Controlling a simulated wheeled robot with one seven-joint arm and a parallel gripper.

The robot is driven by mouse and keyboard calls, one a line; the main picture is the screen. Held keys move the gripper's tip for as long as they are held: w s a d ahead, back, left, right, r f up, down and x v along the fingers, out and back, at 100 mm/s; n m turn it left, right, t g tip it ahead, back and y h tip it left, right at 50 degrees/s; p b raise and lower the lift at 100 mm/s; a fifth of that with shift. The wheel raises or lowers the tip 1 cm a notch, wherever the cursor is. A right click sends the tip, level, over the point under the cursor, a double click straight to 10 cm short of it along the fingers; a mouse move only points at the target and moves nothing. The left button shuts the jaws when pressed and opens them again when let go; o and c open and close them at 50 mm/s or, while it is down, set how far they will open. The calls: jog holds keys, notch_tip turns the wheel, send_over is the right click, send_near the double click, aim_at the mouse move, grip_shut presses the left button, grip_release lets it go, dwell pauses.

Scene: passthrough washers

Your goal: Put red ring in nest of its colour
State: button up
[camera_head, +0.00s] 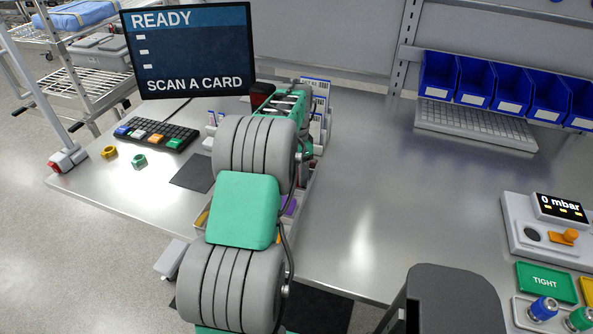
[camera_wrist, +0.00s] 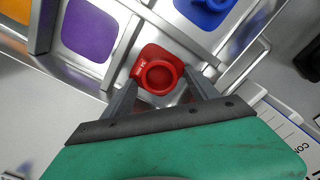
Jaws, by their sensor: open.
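The red ring (camera_wrist: 159,76) shows in the wrist view, with a small labelled tab on its left. It lies over a red patch (camera_wrist: 150,51), the coloured floor of a compartment in the metal nest tray (camera_wrist: 118,60). I cannot tell whether it lies flat on that floor. My gripper (camera_wrist: 162,88) is open, with one finger on each side of the ring and gaps visible beside it. In the head view my arm hides the ring, the gripper and most of the tray.
Neighbouring compartments are purple (camera_wrist: 88,32) and blue, the latter with a blue part (camera_wrist: 207,4). A yellow ring (camera_head: 109,152) and a green ring (camera_head: 139,161) lie near the keyboard (camera_head: 156,133). A pressure device (camera_head: 550,228) stands at right. The bench middle is clear.

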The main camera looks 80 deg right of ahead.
notch_tip(320, 180, up, 12)
jog(key=b, duration=0.1)
jog(key=w+a+r+n+t+h, duration=0.1)
jog(key=w+a+r+n, duration=0.2)
jog(key=w+a+n, duration=1.5)
jog(key=w+a+f+n+t, duration=0.1)
jog(key=a+f+n, duration=0.1)
jog(key=a, duration=1)
jog(key=w+a+f+n, duration=0.2)
jog(key=a+n, duration=0.2)
jog(key=a, duration=0.8)
jog(key=w+a+f+n+t+y, duration=0.1)
jog(key=a+n, duration=0.3)
jog(key=a, duration=0.8)
jog(key=shift+w+a+f+t, duration=0.3)
jog(key=shift+w+a+f, duration=0.1)
jog(key=shift+w+f, duration=0.25)
